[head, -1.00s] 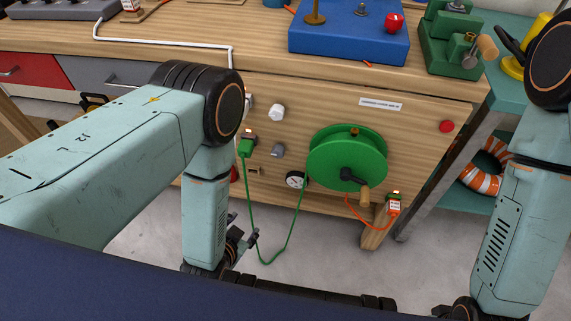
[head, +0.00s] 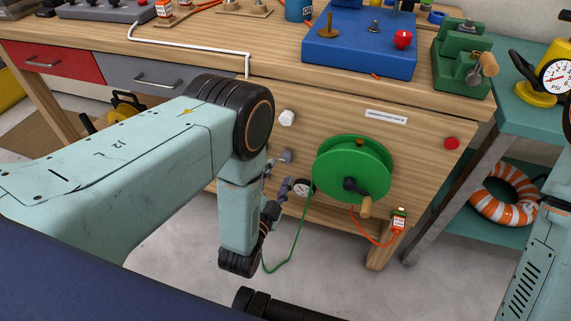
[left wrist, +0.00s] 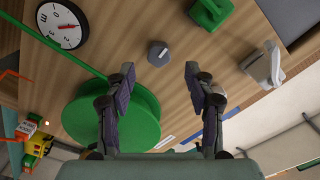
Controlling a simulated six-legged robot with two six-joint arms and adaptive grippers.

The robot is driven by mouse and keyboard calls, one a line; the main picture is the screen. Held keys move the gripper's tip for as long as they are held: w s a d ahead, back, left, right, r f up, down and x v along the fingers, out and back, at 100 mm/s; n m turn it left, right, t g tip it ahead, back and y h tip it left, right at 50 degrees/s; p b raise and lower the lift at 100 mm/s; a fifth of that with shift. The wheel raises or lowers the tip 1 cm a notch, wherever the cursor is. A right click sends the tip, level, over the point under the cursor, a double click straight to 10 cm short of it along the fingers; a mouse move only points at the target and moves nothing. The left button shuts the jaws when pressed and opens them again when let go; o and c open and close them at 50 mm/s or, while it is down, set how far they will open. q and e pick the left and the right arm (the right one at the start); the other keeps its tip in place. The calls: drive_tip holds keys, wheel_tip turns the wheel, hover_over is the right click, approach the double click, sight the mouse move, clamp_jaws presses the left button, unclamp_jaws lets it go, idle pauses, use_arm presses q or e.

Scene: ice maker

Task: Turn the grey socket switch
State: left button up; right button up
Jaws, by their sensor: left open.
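The grey socket switch (head: 286,156) is a small grey knob on the wooden front panel, below a white knob and left of the green reel. In the left wrist view the grey switch (left wrist: 158,53) lies ahead of the gap between my fingertips. My left gripper (head: 276,178) is close to the panel, just below the switch in the head view. In the left wrist view the left gripper (left wrist: 159,70) is open and empty, with one finger on either side of the switch's line. I see no contact. My right gripper is out of view.
The green reel (head: 343,168) with its crank stands out beside the switch. A teal shelf (head: 520,110) stands at right.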

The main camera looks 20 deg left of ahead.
sight(285, 160)
use_arm(q)
drive_tip(key=w+b, duration=0.1)
drive_tip(key=w, duration=0.3)
drive_tip(key=shift+w+f, duration=0.1)
drive_tip(key=shift+w, duration=0.3)
drive_tip(key=shift+w+d, duration=0.1)
drive_tip(key=shift+w, duration=0.1)
drive_tip(key=shift+c, duration=0.4)
clamp_jaws()
